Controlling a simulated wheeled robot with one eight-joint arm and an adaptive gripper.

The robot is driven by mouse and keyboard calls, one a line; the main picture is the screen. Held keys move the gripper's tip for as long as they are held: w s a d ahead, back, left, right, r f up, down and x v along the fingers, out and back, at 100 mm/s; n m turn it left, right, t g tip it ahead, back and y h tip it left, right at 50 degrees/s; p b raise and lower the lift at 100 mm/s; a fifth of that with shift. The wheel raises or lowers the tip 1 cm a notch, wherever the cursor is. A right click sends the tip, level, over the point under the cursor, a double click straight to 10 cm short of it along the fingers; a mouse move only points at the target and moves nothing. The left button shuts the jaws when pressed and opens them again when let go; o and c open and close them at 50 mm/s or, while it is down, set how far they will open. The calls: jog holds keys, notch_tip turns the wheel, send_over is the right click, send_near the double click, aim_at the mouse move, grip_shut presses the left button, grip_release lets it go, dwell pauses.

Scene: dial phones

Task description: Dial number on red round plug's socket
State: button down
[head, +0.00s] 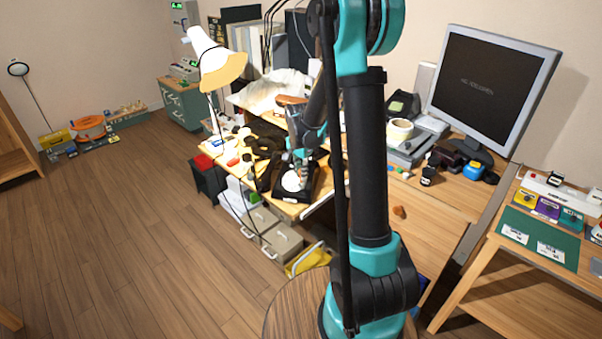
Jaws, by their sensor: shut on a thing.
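My gripper (299,160) is at the end of the arm and points down over a black dial phone (311,190) on the wooden desk. It appears shut at the phone, close above the pale round dial (291,181). What lies between its fingers is too small to make out. A small red item (232,162) lies on the desk to the left; its shape is unclear. I cannot pick out a red round plug or its socket. White cards (551,252) lie on a green mat (571,241) on the right table; their writing is unreadable.
A white lamp (217,62) stands left of the arm. A monitor (493,88) and a roll of tape (399,130) are on the desk. Yellow (524,198) and purple (547,207) boxes sit on the right table. Drawers (281,242) stand below the desk.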

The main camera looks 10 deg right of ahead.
notch_tip(320, 180, up, 6)
jog(key=s+a, duration=0.1)
jog(key=s, duration=0.1)
jog(key=shift+s+r, duration=0.2)
jog(key=shift+s, duration=0.1)
jog(key=shift+a, duration=0.1)
dwell(1.4)
